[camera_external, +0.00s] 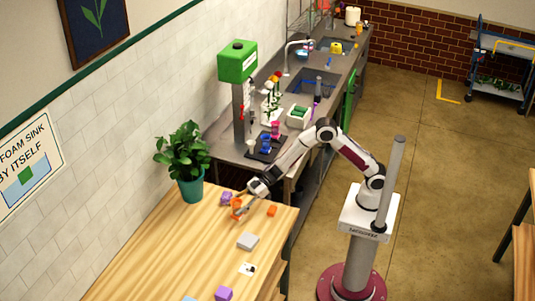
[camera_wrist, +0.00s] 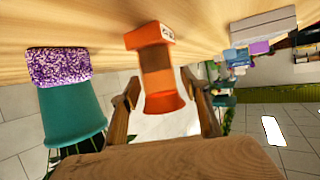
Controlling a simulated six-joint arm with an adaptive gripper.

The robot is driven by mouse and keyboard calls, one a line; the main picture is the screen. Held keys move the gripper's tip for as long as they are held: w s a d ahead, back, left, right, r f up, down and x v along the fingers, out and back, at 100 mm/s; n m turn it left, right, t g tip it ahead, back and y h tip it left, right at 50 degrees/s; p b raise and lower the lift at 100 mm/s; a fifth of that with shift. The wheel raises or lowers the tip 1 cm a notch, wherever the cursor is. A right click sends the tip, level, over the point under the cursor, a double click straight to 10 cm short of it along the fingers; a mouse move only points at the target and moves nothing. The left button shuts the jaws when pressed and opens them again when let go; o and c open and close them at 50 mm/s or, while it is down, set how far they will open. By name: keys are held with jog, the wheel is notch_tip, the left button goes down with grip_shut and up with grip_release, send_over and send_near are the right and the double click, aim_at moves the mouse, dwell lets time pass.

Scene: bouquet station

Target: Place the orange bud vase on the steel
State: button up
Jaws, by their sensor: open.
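The orange bud vase (camera_external: 237,204) stands on the wooden table (camera_external: 175,245) near its back end. In the wrist view the orange vase (camera_wrist: 159,80), with a darker brown band, is between the two spread fingers of my gripper (camera_wrist: 165,112). A gap shows on each side of it. My gripper (camera_external: 246,208) is open, low over the table at the vase. The steel counter (camera_external: 222,150) runs behind the wooden table, and its near end carries several items.
A green-topped stand (camera_external: 238,62) rises from the counter.

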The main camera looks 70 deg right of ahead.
jog(key=shift+d, duration=0.1)
jog(key=shift+v, duration=3.85)
jog(key=shift+w, duration=0.1)
jog(key=shift+d, duration=0.1)
